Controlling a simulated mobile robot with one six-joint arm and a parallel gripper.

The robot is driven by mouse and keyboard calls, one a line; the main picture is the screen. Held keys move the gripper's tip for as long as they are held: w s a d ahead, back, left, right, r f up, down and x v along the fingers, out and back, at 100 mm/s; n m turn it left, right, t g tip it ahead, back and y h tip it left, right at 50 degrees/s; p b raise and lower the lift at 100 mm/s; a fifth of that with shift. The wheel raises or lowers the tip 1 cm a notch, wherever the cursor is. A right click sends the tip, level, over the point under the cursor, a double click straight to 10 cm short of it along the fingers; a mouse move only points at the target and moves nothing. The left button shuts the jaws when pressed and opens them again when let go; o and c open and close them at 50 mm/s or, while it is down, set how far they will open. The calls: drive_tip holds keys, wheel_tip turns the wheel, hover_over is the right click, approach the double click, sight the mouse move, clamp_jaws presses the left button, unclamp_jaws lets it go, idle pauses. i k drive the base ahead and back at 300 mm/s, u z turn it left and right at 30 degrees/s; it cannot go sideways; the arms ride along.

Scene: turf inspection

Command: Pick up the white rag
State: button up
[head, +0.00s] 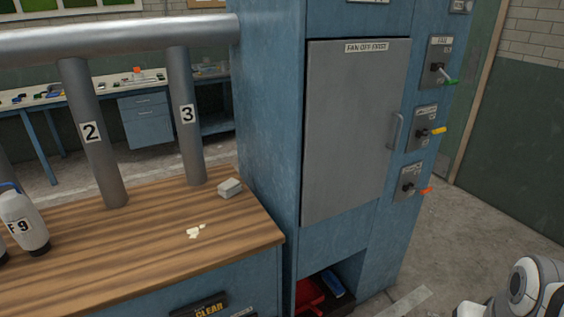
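A small pale grey-white folded-looking block (229,188) lies on the wooden worktop (110,262), near its right edge beside the blue cabinet. It may be the white rag, but I cannot tell for sure at this size. A few small cream-coloured pieces (195,231) lie nearer the front of the worktop. A white and grey rounded part at the lower right looks like my own arm. My gripper is not in view.
A tall blue cabinet (270,130) with a closed grey door (350,140) and several levers stands right of the worktop. Its open bottom bay holds red and blue items. Pipes marked 2 (90,135) and 3 (186,115) rise from the worktop. A bottle (24,222) stands left.

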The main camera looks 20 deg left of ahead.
sight(231, 187)
drive_tip(key=u, duration=0.7)
drive_tip(key=i, duration=1.15)
drive_tip(key=u, duration=1.1)
drive_tip(key=i, duration=0.45)
drive_tip(key=u, duration=0.25)
drive_tip(key=k, duration=0.8)
drive_tip(key=u, duration=0.2)
drive_tip(key=i, duration=0.8)
drive_tip(key=z, duration=0.1)
